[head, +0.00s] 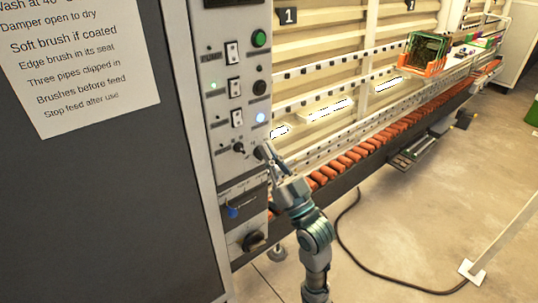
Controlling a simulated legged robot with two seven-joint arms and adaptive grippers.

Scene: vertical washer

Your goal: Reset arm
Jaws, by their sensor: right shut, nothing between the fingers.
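My right gripper (267,153) is shut and empty, its fingertips up close to the lower part of the control panel (222,125). I cannot tell whether the fingertips touch the panel. The right arm comes up from the bottom middle of the head view. Beside the fingertips, to the left, is a small black knob (239,147). Above them is a lit white-blue button (260,117), and higher up are a green button (259,38) and several rocker switches. My left gripper is not in view.
The washer's conveyor of orange rollers (356,153) runs to the back right. A green and orange rack (426,53) stands farther along it. A dark cabinet (100,200) with a notice fills the left. A black cable (372,276) lies on the open floor at right.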

